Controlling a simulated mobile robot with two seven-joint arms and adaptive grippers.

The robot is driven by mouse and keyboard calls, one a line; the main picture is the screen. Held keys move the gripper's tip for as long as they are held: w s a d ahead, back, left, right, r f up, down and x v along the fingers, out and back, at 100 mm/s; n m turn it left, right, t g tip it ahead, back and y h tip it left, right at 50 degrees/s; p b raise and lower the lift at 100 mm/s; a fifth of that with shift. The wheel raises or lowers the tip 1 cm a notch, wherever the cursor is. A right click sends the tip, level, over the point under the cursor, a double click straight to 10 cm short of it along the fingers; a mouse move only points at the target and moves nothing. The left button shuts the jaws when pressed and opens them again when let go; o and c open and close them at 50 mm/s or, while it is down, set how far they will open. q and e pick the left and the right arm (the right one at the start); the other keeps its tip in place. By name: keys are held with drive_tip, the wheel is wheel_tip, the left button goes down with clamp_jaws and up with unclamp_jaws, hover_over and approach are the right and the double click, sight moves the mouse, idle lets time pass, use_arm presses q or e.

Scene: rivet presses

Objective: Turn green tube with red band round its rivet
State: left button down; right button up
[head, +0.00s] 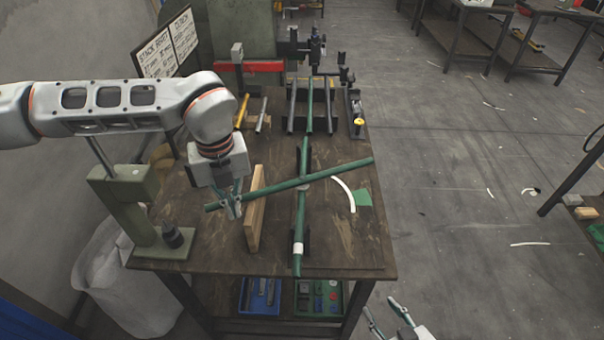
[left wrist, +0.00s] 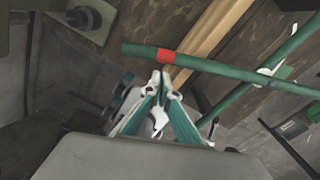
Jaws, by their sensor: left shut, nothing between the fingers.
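The green tube with the red band (head: 335,171) lies slantwise across the other green tube (head: 301,215), which has a white band near its front end. They cross near the middle of the table, where the rivet itself is too small to make out in the head view. In the left wrist view the red band (left wrist: 166,56) shows clearly. My left gripper (head: 233,208) is shut and empty, its tips (left wrist: 168,78) beside the tube close to the red band. Contact is unclear. My right gripper (head: 380,306) is open and empty, off the table's front right.
A green press (head: 125,205) stands at the table's left. Racked tubes (head: 309,105) and clamps stand at the back. A white curved strip (head: 344,192) and green patch (head: 363,198) lie right.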

use_arm(q)
drive_tip(key=shift+w, duration=0.1)
drive_tip(key=shift+w+a+r+m, duration=0.1)
drive_tip(key=shift+w+a+m, duration=0.25)
drive_tip(key=shift+w+m, duration=0.2)
drive_tip(key=shift+w+a+m, duration=0.3)
drive_tip(key=shift+w+m, duration=0.15)
drive_tip(key=shift+w, duration=0.2)
use_arm(e)
drive_tip(key=shift+r, duration=0.25)
use_arm(q)
drive_tip(key=shift+w+a, duration=0.1)
drive_tip(key=shift+w, duration=0.05)
use_arm(e)
drive_tip(key=shift+f, duration=0.1)
